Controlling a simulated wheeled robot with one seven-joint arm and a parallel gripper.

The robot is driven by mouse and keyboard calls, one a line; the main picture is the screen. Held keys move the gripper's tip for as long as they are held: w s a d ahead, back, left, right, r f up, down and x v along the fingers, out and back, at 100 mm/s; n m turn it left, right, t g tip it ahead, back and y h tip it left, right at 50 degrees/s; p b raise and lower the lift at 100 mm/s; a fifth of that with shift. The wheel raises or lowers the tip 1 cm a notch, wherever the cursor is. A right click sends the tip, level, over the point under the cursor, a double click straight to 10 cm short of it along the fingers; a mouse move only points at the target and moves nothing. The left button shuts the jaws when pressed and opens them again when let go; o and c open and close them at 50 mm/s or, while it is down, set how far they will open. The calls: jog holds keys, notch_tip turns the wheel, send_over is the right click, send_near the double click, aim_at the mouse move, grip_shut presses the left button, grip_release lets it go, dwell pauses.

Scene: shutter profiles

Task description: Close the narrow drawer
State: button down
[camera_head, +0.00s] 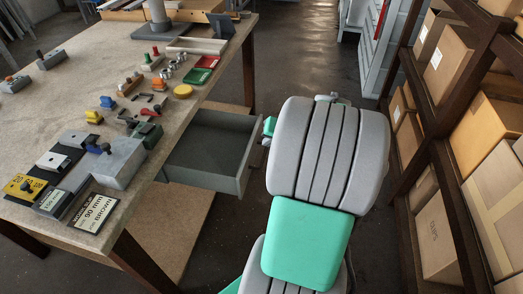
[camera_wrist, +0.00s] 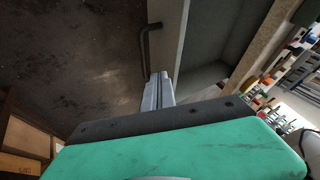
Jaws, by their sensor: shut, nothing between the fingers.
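The narrow drawer (camera_head: 243,178) is grey, pulled out from under the workbench's right side and empty in what shows. In the wrist view its front panel (camera_wrist: 170,42) runs up the middle, with a dark bar handle (camera_wrist: 146,50) on its outer face. My gripper (camera_head: 266,141) is just right of the drawer front, outside the drawer. Its fingers (camera_wrist: 158,88) are together, empty, and point at the front panel beside the handle. I cannot tell whether the fingertips touch the panel. My arm hides part of the area right of the drawer.
The workbench (camera_head: 95,60) carries several tools, coloured parts, a grey block and label plates. A rack (camera_head: 435,145) with cardboard boxes stands close on the right. The dark floor (camera_head: 300,60) is clear beyond my arm. A wooden lower shelf (camera_head: 165,220) lies under the bench.

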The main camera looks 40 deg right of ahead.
jog(key=d, duration=0.2)
send_near(256, 150)
jog(key=x, duration=0.4)
jog(key=shift+f, duration=0.3)
jog(key=shift+a, duration=0.1)
jog(key=shift+w, duration=0.1)
